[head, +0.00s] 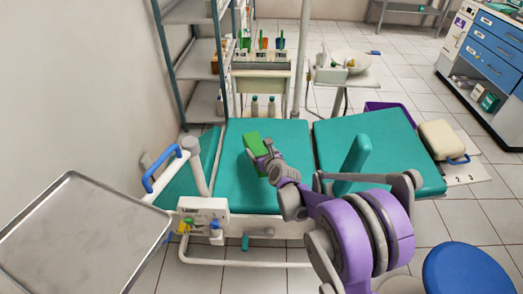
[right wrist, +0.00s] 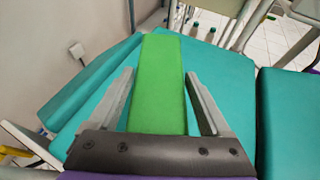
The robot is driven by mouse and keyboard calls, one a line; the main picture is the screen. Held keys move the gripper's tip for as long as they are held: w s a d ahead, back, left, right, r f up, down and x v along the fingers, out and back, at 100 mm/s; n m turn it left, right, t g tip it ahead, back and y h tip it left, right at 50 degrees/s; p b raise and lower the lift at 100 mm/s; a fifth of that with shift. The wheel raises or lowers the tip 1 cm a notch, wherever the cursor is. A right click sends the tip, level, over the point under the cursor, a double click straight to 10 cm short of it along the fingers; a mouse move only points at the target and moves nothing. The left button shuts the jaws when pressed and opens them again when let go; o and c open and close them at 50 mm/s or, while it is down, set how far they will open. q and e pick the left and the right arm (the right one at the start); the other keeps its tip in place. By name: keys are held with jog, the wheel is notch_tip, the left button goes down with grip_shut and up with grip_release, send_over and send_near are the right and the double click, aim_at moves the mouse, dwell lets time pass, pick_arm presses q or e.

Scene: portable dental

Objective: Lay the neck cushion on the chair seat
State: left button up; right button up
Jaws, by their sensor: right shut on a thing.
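The neck cushion is a bright green block (head: 251,140), over the teal chair seat (head: 238,190) in the head view. My right gripper (head: 266,158) is shut on it. In the right wrist view the cushion (right wrist: 163,85) stretches forward between the two fingers (right wrist: 160,105), with the teal seat (right wrist: 107,110) beneath and around it. I cannot tell whether the cushion touches the seat. My left gripper is not in view.
A teal armrest (head: 353,160) stands beside the right teal section (head: 400,135). A metal tray (head: 75,240) is at the front left, a shelf rack (head: 190,60) behind the chair, and a blue stool (head: 466,270) at the front right. The seat around the cushion looks clear.

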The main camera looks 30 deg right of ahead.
notch_tip(320, 180, down, 5)
jog(key=shift+s+f+b, duration=0.15)
jog(key=shift+f+b, duration=0.05)
jog(key=shift+b, duration=0.5)
jog(key=shift+f+b, duration=0.45)
jog(key=shift+f, duration=1.7)
jog(key=shift+f, duration=0.15)
jog(key=o, duration=1.3)
jog(key=shift+c, duration=0.2)
